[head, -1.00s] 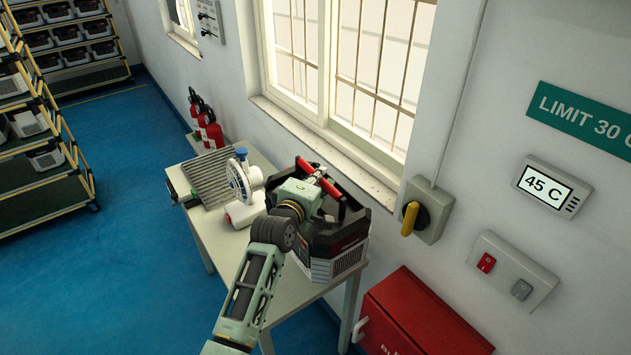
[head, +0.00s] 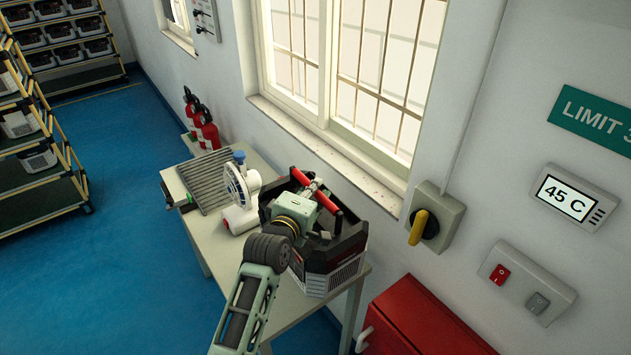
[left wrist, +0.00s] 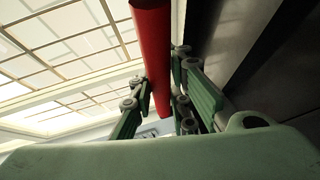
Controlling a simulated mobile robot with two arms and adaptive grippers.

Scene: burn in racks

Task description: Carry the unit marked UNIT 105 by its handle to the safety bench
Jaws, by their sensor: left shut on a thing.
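A dark unit (head: 337,263) with a light grey vented lower part is at the right end of the bench (head: 293,302). It has a red handle (head: 330,199) across its top; I cannot read its marking. My left gripper (head: 318,190) comes over the unit's top and is shut on the handle. In the left wrist view the red handle (left wrist: 152,55) runs between the green fingers (left wrist: 160,105). I cannot tell whether the unit's base touches the bench top. My right gripper is not in view.
A white fan (head: 240,188) and a ribbed grey panel (head: 205,180) occupy the bench left of the unit. A red cabinet (head: 420,318) stands right of the bench. A yellow rotary switch (head: 419,226) is on the wall. Racks (head: 40,170) stand left, with clear blue floor between.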

